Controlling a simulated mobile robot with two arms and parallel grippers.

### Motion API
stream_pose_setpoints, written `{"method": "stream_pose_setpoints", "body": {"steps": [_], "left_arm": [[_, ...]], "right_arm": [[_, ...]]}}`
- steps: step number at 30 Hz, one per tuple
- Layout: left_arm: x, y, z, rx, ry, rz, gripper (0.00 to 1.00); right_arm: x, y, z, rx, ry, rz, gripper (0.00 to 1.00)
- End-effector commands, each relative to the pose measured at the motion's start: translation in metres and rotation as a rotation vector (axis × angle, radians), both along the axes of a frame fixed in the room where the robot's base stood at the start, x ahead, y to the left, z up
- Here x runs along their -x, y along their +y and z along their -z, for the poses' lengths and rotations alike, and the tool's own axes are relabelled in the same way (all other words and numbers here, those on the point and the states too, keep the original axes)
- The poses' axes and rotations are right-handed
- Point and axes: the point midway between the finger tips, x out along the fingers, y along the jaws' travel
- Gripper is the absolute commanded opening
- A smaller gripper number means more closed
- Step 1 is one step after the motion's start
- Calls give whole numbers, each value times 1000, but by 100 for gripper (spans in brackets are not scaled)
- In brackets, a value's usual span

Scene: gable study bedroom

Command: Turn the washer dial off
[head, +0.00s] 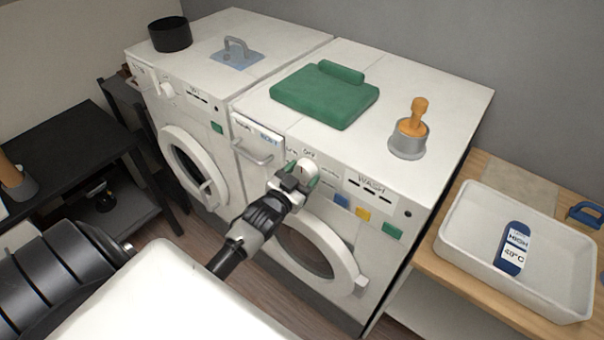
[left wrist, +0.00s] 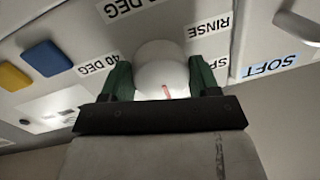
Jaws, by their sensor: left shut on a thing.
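The washer (head: 415,95) is the white machine on the right, marked WASH. Its round white dial (head: 304,168) sits on the front panel, near a small label above it that seems to read OFF. My left gripper (head: 298,181) is shut on the dial, with a green finger on each side. In the left wrist view the dial (left wrist: 162,72) shows between the fingers (left wrist: 163,82), with a red mark on its near edge. Labels around it, upside down, include RINSE and 40 DEG; part of the ring is hidden by the gripper. My right gripper is not in view.
A drawer handle (head: 252,153) and SOFT label are left of the dial; blue, yellow and green buttons (head: 363,214) are right. The round door (head: 345,262) is below. A second machine (head: 185,110) stands left. A white tray (head: 455,238) is on the right bench.

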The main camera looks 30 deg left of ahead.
Motion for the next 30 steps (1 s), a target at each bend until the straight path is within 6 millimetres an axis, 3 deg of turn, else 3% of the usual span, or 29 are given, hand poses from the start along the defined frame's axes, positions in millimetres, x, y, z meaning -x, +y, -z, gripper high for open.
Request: {"method": "stream_pose_setpoints", "body": {"steps": [10,11,15,25,30], "left_arm": [[0,0,2,8,4,0,37],[0,0,2,8,4,0,64],[0,0,1,7,3,0,86],[3,0,2,5,2,1,87],[23,0,4,5,3,1,87]], "right_arm": [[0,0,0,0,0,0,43],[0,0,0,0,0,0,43],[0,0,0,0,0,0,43],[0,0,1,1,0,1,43],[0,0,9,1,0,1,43]]}}
